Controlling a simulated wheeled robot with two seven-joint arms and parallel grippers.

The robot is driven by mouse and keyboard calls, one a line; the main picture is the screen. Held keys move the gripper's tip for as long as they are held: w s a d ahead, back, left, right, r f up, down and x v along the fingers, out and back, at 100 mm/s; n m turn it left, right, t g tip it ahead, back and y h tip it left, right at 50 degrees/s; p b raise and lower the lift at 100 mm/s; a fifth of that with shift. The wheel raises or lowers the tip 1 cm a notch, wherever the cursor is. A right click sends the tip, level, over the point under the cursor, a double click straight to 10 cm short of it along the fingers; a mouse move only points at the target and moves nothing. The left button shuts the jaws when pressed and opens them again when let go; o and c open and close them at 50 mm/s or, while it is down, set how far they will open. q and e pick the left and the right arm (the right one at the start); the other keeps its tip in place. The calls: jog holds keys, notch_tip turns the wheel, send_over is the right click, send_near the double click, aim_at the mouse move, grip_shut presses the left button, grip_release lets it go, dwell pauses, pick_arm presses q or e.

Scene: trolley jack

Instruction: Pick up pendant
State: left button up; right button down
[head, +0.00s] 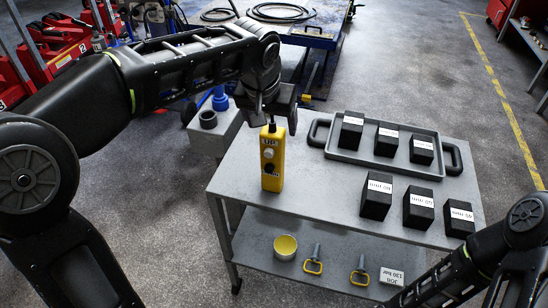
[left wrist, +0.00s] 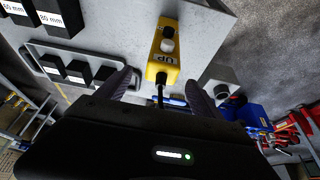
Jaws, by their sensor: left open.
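The pendant (head: 271,160) is a yellow box with "UP" lettering and a white and a black button. My left gripper (head: 272,117) is over the top end of the pendant in the head view. In the left wrist view its two fingers (left wrist: 160,86) are spread apart, with the cable between them and the pendant's body just beyond. My right arm shows at the lower right; its gripper is not in view.
A dark tray (head: 346,154) with several labelled black blocks lies at the back of the trolley; more blocks, including one at the front (head: 376,195), stand nearer. The lower shelf holds a yellow-topped cup (head: 285,247) and two yellow-handled pieces. A grey box (head: 214,137) stands behind left.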

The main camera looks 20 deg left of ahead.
aim_at(273, 161)
pick_arm(q)
jog(key=shift+x, duration=1.35)
jog(key=shift+p+x, duration=0.7)
jog(key=shift+x, duration=1.9)
jog(key=shift+a, duration=0.15)
jog(key=shift+c, duration=0.2)
grip_shut()
